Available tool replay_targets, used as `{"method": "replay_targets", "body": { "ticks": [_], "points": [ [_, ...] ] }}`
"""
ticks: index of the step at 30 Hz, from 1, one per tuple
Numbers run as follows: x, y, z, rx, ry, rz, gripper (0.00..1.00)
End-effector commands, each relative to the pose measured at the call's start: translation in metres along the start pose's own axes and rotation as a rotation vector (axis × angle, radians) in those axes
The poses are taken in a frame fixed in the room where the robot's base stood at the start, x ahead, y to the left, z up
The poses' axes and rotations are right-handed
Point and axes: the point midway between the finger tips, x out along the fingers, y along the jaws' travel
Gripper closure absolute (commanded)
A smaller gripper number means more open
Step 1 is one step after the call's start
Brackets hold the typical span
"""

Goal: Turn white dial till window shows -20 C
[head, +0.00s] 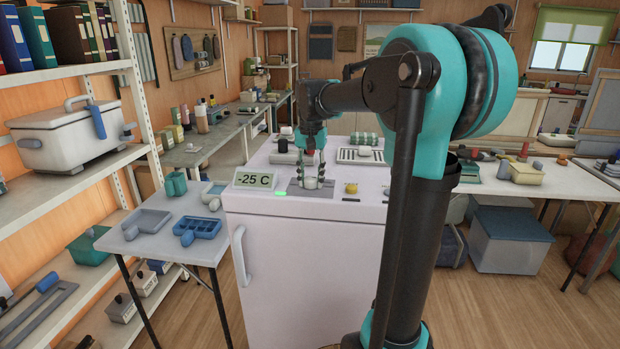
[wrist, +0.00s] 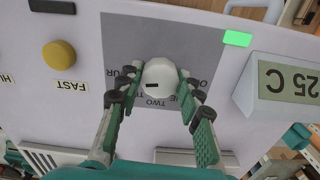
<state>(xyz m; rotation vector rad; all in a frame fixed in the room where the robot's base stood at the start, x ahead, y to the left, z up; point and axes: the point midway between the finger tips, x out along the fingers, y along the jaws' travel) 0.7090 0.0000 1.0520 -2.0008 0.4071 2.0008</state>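The white dial (wrist: 160,77) sits on a grey square plate (wrist: 202,34) with number words around it, on top of a white freezer (head: 300,250). A dark mark shows on the dial's face. My gripper (wrist: 158,85) has one finger on each side of the dial, and the fingertips appear to touch it. In the head view my gripper (head: 310,183) points down over the dial (head: 311,183). The display window (head: 255,180) reads -25 C. The wrist view shows the window (wrist: 287,82) only in part, reading 25 C.
A green light (head: 281,194) glows beside the window. A yellow knob (wrist: 59,55) labelled FAST and a dark switch (wrist: 52,6) are on the freezer top. A slotted white rack (head: 361,156) lies behind.

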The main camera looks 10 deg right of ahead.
Motion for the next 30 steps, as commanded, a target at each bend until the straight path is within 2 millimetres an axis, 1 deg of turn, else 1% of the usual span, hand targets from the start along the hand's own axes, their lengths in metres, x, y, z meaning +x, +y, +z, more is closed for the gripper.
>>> {"method": "replay_targets", "body": {
  "ticks": [1,4,8,10,21,24,27,30],
  "points": [
    [0.0,0.0,0.0,0.0,0.0,0.0,0.88],
    [-0.0001,0.0,0.0,0.0,0.0,0.0,1.0],
    [-0.0001,0.0,0.0,-0.013,0.0,0.0,1.0],
    [0.0,0.0,0.0001,-0.06,0.0,0.0,1.0],
    [0.0006,0.0,0.0001,-0.527,0.0,0.0,1.0],
    [0.0007,0.0,0.0002,-0.631,0.0,0.0,1.0],
    [0.0009,0.0,0.0002,-0.688,0.0,0.0,1.0],
    [0.001,0.0,0.0003,-0.702,0.0,0.0,1.0]
  ]
}}
